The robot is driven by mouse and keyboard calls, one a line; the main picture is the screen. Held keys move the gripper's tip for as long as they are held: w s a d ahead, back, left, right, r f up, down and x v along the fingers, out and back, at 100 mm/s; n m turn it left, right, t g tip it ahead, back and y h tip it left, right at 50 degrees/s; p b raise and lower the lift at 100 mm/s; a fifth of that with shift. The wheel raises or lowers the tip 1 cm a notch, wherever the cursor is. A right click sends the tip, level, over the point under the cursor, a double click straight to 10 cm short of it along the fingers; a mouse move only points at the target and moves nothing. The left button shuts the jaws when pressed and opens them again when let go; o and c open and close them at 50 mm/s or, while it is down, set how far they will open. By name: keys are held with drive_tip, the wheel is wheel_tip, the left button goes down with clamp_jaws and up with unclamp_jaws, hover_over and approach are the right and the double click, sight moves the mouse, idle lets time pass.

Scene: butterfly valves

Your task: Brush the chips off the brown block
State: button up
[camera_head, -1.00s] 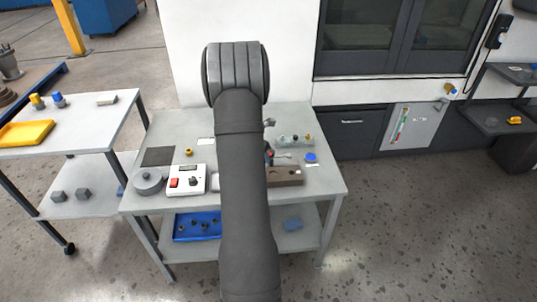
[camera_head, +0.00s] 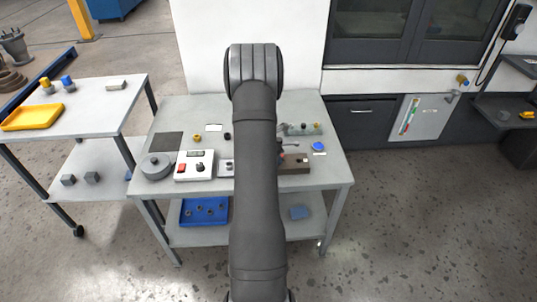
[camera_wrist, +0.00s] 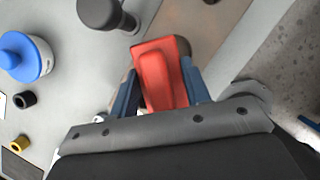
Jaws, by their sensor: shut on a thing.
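The brown block (camera_head: 294,164) lies at the right front of the grey table, partly hidden by my arm in the head view. In the wrist view its brown top (camera_wrist: 214,22) shows at the upper middle, just beyond my gripper. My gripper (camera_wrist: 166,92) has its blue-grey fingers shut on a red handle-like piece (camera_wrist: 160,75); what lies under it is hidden. In the head view my gripper (camera_head: 280,149) is mostly behind my arm, close to the block's left end. I cannot make out any chips on the block.
A dark round knob (camera_wrist: 102,14) stands left of the block in the wrist view. A blue-capped piece (camera_wrist: 22,56), a black nut (camera_wrist: 25,99) and a yellow nut (camera_wrist: 20,144) lie further left. A white control box (camera_head: 195,165) and a grey round part (camera_head: 157,167) stand at the table's left.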

drive_tip(key=shift+d, duration=0.95)
drive_tip(key=shift+a, duration=1.95)
drive_tip(key=shift+w+d, duration=0.15)
drive_tip(key=shift+w, duration=0.2)
drive_tip(key=shift+d, duration=1.9)
drive_tip(key=shift+a, duration=1.9)
drive_tip(key=shift+a+r, duration=0.1)
drive_tip(key=shift+r, duration=4.05)
